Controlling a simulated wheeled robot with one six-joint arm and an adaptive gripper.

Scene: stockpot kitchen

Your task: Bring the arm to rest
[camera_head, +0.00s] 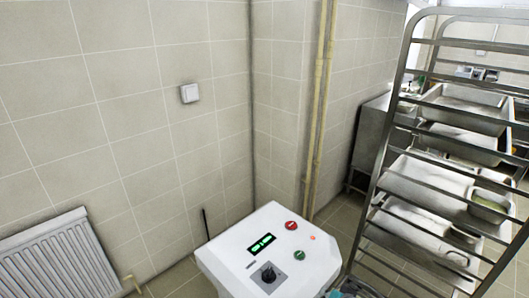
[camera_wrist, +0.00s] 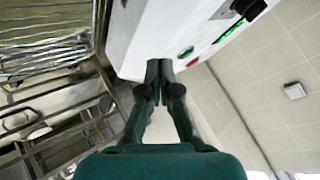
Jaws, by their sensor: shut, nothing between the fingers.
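My gripper (camera_wrist: 159,68) shows in the wrist view with its two dark green fingers together at the tips and nothing between them. Its tips point at the lower edge of a white control box (camera_wrist: 150,35). I cannot tell whether they touch it. In the head view the white control box (camera_head: 235,262) stands at the bottom centre, with a lit green display (camera_head: 262,243), a black knob (camera_head: 268,274), a red button (camera_head: 291,225) and a green button (camera_head: 299,255). The gripper is not clearly visible in the head view; only a bit of teal shows at the bottom edge.
A metal rack (camera_head: 385,150) with trays (camera_head: 435,185) stands close on the right. A radiator (camera_head: 60,262) is on the tiled wall at the left, and a wall switch (camera_head: 189,93) is above. Yellow pipes (camera_head: 319,110) run down the corner. Some floor shows between box and rack.

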